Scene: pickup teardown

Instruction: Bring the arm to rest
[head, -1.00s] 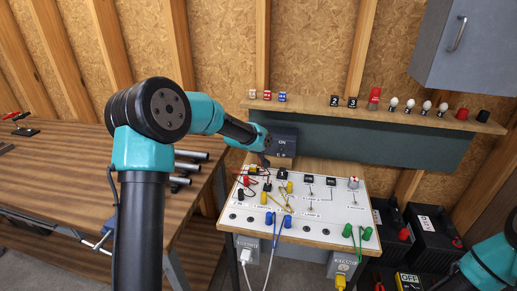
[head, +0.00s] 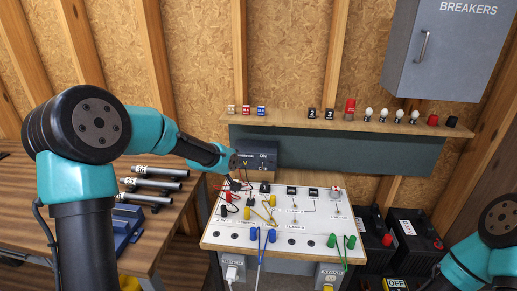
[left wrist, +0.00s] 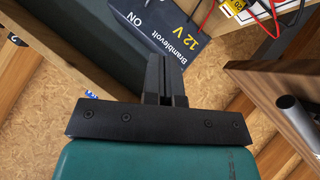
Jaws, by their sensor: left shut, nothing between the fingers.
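My left arm comes in from the left in the head view. Its gripper (head: 237,168) is at the far left corner of the white switch panel, in front of the dark power box (head: 262,155) marked ON. The left wrist view shows the gripper's fingers (left wrist: 166,70) shut together with nothing between them. They overlap the edge of the box (left wrist: 170,25), which reads "12 V"; I cannot tell whether they touch it. My right arm shows only in part at the lower right of the head view, and its gripper is out of frame.
The white panel (head: 275,238) carries switches, coloured plugs and yellow, red, blue and green leads. A shelf (head: 320,120) behind holds bulbs and small parts. Metal tubes (head: 155,185) lie on the left bench (head: 182,212). Black batteries (head: 412,240) stand at right below a grey cabinet (head: 440,50).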

